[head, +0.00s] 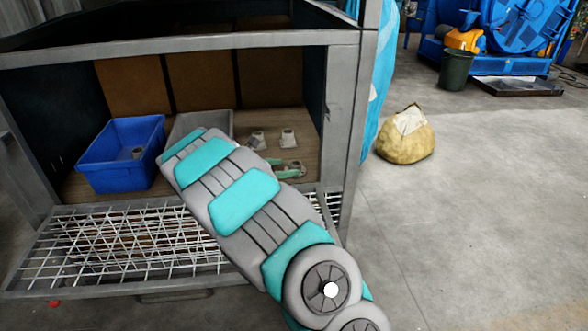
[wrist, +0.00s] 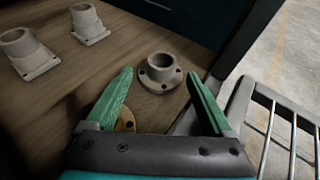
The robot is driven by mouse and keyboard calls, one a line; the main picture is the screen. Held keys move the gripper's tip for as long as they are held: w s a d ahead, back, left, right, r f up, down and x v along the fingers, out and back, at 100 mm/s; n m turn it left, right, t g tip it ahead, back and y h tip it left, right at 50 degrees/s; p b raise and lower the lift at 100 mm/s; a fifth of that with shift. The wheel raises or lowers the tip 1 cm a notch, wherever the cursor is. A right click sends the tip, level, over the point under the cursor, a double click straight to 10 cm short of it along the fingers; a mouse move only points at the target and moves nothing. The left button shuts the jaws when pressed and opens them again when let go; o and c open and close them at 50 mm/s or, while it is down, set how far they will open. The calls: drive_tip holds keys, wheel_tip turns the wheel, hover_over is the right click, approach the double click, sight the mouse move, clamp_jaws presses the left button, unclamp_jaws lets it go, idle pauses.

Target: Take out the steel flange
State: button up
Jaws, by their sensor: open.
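A round grey flange (wrist: 160,75) with a raised collar and bolt holes stands on the wooden shelf, ahead of and between my fingertips in the wrist view; it looks like the steel one. My gripper (wrist: 158,76) is open, with its green fingers apart and nothing held. A tan, brass-coloured flange (wrist: 124,118) lies partly hidden behind the left finger. Two pale flanges with squarish bases, one at the far left (wrist: 26,52) and one at the top (wrist: 88,22), stand farther off. In the head view my arm hides part of the shelf, and my gripper (head: 289,170) shows small.
A blue bin (head: 108,168) with a small part inside stands left on the shelf. A grey bin (head: 218,122) is beside it, partly behind my arm. Grey frame posts (head: 350,130) bound the opening; a metal mesh (head: 120,245) lies in front.

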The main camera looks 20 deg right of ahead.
sight(291, 165)
drive_tip(key=x, duration=0.5)
drive_tip(key=shift+d+r, duration=0.15)
drive_tip(key=shift+d, duration=0.15)
clamp_jaws()
idle(0.4)
